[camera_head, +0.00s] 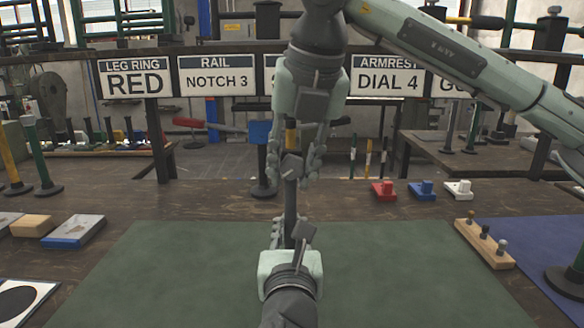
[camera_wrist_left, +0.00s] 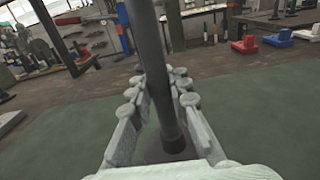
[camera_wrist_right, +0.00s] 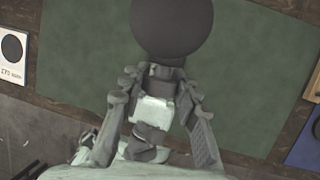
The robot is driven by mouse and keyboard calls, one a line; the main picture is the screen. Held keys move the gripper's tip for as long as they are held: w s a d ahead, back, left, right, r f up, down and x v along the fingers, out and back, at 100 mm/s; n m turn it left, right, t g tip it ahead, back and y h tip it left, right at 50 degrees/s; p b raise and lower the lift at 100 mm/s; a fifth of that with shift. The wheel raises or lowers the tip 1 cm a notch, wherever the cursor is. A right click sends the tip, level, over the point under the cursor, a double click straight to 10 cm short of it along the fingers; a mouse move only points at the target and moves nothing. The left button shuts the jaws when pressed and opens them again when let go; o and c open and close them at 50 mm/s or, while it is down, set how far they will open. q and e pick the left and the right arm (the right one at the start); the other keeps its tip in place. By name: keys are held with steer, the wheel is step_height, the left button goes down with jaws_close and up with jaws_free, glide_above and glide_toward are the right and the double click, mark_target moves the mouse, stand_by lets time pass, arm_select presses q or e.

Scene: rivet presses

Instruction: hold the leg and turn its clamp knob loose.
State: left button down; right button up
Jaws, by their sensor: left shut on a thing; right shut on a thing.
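The leg (camera_head: 290,210) is a dark grey post, roughly upright over the green mat. My left gripper (camera_head: 290,232) is shut on its lower part; the left wrist view shows the dark shaft (camera_wrist_left: 168,80) between the fingers. My right gripper (camera_head: 298,170) points down from above and is shut on the dark clamp knob (camera_head: 291,166) at the leg's upper part. The fingers partly hide the knob. In the right wrist view, a large dark rounded part (camera_wrist_right: 170,28) lies beyond the fingertips; I cannot tell which part of the leg it is.
The green mat (camera_head: 160,275) is mostly clear. Red (camera_head: 383,190), blue (camera_head: 421,189) and white (camera_head: 458,188) blocks stand at the back right. A wooden peg strip (camera_head: 472,233) lies right of the mat. A sign behind reads LEG RING RED (camera_head: 135,78).

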steer(key=o, duration=1.2)
steer(key=shift+r, duration=0.1)
steer(key=v, duration=1.2)
